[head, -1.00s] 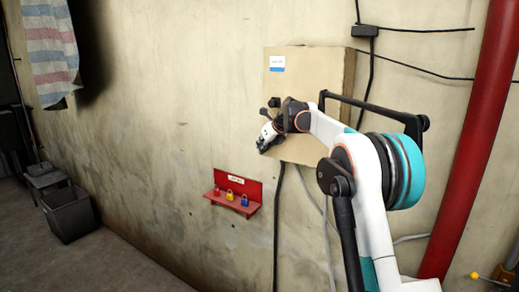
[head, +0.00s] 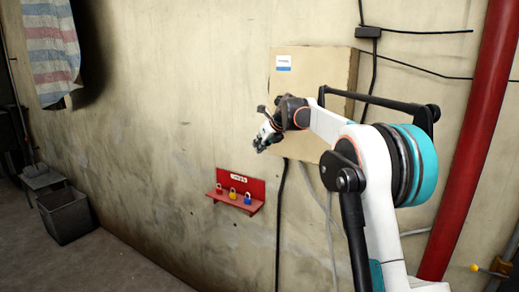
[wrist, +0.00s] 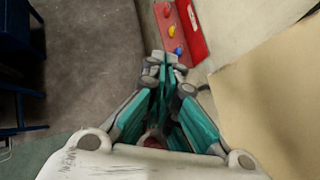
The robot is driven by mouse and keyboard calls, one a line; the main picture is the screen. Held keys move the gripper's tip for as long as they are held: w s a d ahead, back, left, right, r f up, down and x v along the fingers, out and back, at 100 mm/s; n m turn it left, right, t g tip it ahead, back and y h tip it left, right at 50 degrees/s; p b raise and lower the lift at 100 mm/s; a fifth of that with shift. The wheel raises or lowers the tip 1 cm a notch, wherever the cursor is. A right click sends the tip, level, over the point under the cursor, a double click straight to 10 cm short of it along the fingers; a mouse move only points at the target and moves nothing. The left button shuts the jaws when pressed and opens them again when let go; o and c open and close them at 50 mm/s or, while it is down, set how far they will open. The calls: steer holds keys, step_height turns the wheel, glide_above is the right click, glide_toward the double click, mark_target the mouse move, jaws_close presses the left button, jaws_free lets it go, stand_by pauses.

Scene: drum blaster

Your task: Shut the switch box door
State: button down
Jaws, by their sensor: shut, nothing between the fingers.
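The beige switch box (head: 315,70) hangs on the wall in the head view, with a small white and blue label near its upper left corner. Its front face looks flat against the body, but I cannot tell whether the door is fully flush; my arm hides its lower middle. My gripper (head: 261,143) is shut and empty, just left of the box's lower left edge. In the wrist view my shut fingers (wrist: 166,62) point toward the wall, and the box's beige face (wrist: 268,105) fills the right side, apart from the fingers.
A red shelf (head: 237,195) with several coloured padlocks is on the wall below the gripper, also in the wrist view (wrist: 192,35). A red pipe (head: 478,140) runs at the right. Cables hang below the box.

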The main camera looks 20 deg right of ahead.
steer(key=s+a+r+b, duration=0.1)
steer(key=s+a+r, duration=0.3)
steer(key=r, duration=0.2)
steer(key=s+a+f+n+b, duration=0.1)
steer(key=s+f+n+b, duration=0.35)
steer(key=s, duration=0.25)
steer(key=s+a+f+n+b, duration=0.1)
steer(key=s+f+n+b, duration=0.35)
steer(key=s, duration=0.25)
steer(key=s+f+n+h+b, duration=0.1)
steer(key=s+f+n+b, duration=0.9)
steer(key=s+f, duration=0.9)
steer(key=s+a+f+n+g+h+b, duration=0.1)
steer(key=s+f+n+h+b, duration=0.1)
steer(key=s+f+n+b, duration=0.8)
steer(key=s+f+n, duration=0.3)
steer(key=s+f, duration=0.6)
steer(key=f, duration=0.2)
steer(key=shift+a+f+b, duration=0.25)
steer(key=shift+b, duration=0.15)
